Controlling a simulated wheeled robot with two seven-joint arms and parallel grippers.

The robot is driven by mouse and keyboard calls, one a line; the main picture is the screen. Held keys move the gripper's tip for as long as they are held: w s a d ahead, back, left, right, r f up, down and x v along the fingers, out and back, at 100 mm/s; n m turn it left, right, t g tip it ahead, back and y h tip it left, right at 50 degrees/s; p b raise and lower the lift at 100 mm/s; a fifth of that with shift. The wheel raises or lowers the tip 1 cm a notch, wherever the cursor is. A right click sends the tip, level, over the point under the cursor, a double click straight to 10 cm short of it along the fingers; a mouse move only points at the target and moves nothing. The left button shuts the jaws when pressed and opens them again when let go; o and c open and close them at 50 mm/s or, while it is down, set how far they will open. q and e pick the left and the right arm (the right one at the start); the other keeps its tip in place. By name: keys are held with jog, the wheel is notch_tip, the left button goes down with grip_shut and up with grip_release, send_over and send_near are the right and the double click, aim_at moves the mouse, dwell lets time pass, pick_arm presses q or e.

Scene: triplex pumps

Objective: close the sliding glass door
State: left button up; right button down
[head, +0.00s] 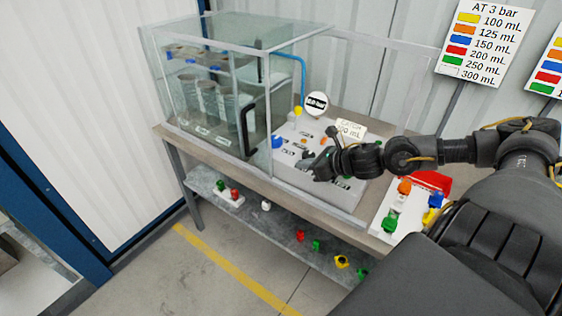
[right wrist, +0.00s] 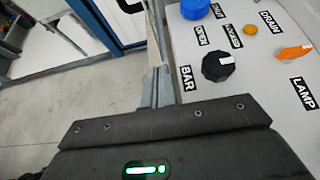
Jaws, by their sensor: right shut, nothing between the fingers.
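In the right wrist view only the dark gripper body shows; the fingertips are hidden. My left gripper is out of view.
The light control panel (head: 290,140) has knobs and labels; a black knob (right wrist: 217,66) shows close in the right wrist view. The case stands on a table (head: 185,140) with a lower shelf (head: 265,224) holding small coloured parts. A white tray (head: 381,222) with parts lies at right.

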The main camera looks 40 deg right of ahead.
jog(key=w+r+p+x, duration=0.1)
jog(key=p+x, duration=0.3)
jog(key=x, duration=0.4)
jog(key=shift+w+a+r, duration=0.2)
jog(key=shift+w, duration=0.05)
